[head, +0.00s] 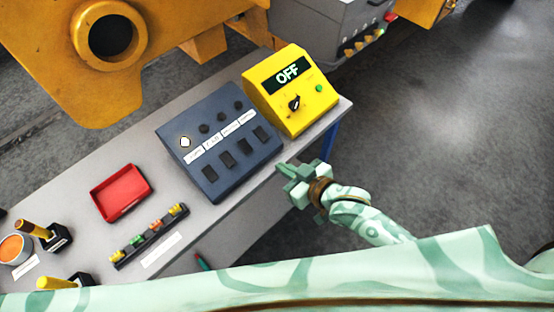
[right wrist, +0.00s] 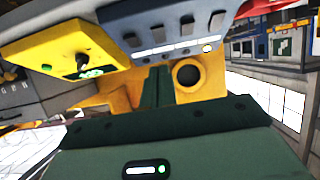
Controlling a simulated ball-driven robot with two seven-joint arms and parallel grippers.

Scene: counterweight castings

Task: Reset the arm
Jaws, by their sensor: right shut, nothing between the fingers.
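My right arm (head: 360,215), pale green, reaches in from the lower right of the head view. My right gripper (head: 287,170) is just off the table's front edge, near the front right corner of the blue-grey switch panel, and holds nothing. In the right wrist view its dark green fingers (right wrist: 155,86) lie together, shut. My left gripper is not in view.
The grey table (head: 215,220) bears the switch panel (head: 208,178), a yellow box (head: 311,108) reading OFF, a red tray (head: 121,193) and a rack of coloured pieces (head: 150,236). A large yellow casting (head: 60,60) stands behind. Floor on the right is clear.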

